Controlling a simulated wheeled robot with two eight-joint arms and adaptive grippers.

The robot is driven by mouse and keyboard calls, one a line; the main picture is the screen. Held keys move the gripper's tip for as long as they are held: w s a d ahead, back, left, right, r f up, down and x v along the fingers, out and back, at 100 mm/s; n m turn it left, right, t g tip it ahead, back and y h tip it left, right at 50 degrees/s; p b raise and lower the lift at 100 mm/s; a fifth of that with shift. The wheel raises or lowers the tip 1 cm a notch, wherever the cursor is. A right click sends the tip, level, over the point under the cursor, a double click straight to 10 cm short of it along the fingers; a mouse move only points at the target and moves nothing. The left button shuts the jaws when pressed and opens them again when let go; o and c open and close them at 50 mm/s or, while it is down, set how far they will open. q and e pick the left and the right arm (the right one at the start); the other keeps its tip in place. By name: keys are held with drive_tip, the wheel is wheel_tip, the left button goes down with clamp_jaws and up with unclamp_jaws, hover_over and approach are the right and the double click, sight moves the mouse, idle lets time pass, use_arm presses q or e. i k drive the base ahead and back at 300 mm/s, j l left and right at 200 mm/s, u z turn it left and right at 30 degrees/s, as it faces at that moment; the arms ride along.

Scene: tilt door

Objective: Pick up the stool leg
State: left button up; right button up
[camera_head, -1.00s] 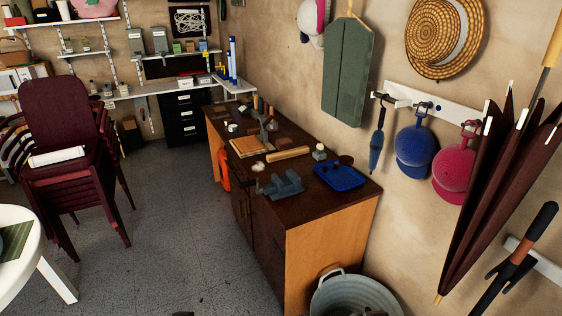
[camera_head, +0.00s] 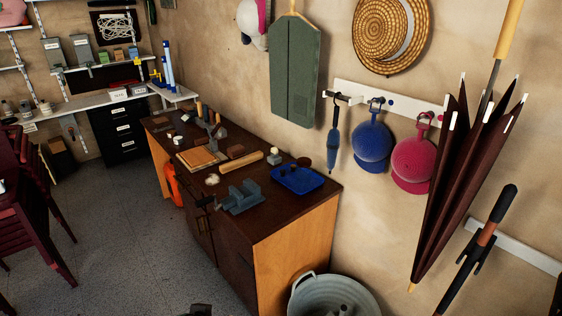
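A light wooden rod (camera_head: 241,163), which looks like the stool leg, lies on the dark top of the workbench (camera_head: 290,225). It lies at a slant, behind the blue-grey vise (camera_head: 241,197) and left of the blue tray (camera_head: 298,180). No other loose leg shows clearly. Neither of my grippers can be made out in the head view. A small dark shape cut off at the bottom edge is too little to identify.
A wooden board (camera_head: 201,158) and several small tools share the bench top. A metal tub (camera_head: 335,296) stands at the bench's near end. Stacked dark red chairs (camera_head: 30,215) stand at left. A folded umbrella (camera_head: 470,180) hangs at right. The grey floor (camera_head: 125,240) left of the bench is clear.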

sight(235, 164)
drive_tip(key=i+j+z, duration=0.15)
drive_tip(key=z, duration=0.2)
drive_tip(key=i+j+z, duration=0.15)
drive_tip(key=j+z, duration=0.2)
drive_tip(key=i+j+z, duration=0.1)
drive_tip(key=z, duration=0.25)
drive_tip(key=i+j+z, duration=0.1)
drive_tip(key=j, duration=0.35)
drive_tip(key=i+j, duration=0.1)
drive_tip(key=j, duration=0.35)
drive_tip(key=i+j+z, duration=0.15)
drive_tip(key=j, duration=0.75)
drive_tip(key=i+z, duration=0.05)
